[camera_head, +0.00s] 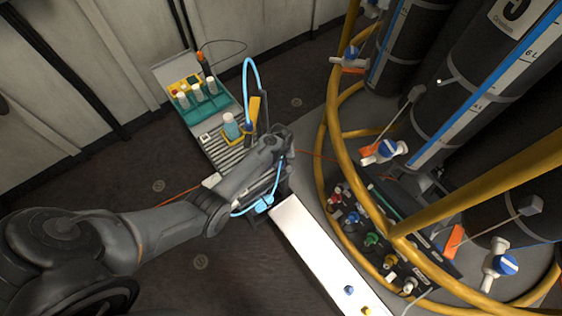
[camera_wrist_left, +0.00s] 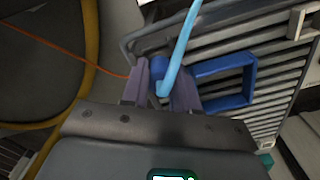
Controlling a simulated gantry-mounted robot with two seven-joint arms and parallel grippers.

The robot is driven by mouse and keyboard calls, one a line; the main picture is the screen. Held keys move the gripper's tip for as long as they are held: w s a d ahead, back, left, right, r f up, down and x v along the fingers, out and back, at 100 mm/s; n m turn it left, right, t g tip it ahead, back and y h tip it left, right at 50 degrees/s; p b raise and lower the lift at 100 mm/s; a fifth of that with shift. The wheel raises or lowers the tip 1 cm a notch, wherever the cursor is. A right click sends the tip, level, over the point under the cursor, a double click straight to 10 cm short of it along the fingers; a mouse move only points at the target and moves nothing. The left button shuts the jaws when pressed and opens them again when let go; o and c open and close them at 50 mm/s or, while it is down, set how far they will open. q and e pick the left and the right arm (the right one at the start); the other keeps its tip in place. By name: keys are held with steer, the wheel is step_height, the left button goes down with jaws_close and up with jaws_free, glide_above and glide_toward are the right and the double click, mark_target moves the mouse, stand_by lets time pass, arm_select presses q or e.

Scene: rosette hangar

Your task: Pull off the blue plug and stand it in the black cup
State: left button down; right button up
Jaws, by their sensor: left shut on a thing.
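My left gripper (camera_head: 279,152) is over the right edge of the slatted rack in the head view, and its fingertips are hidden there. In the left wrist view its two purplish fingers (camera_wrist_left: 158,78) are closed around the blue plug (camera_wrist_left: 158,68). A light blue hose (camera_wrist_left: 182,45) runs right at the plug. A blue rectangular loop (camera_wrist_left: 250,75) lies just beside the fingers, over the slats. Whether the plug is still seated or free, I cannot tell. I cannot make out the black cup for certain. My right gripper is not in view.
The slatted rack (camera_head: 219,151) lies below the arm, with a teal case of bottles (camera_head: 214,107) behind it. A white board (camera_head: 311,246) lies in front. Yellow rails (camera_head: 323,150) and dark cylinders (camera_head: 450,90) close off the right. Dark floor is clear at left.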

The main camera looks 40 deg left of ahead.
arm_select(q)
steer(key=shift+f, duration=0.15)
steer(key=shift+f+b, duration=0.6)
steer(key=shift+f, duration=0.05)
steer(key=shift+f, duration=0.1)
stand_by(0.4)
steer(key=shift+r+p, duration=1.65)
steer(key=shift+p, duration=0.15)
steer(key=shift+r+p, duration=0.3)
steer(key=shift+p, duration=0.05)
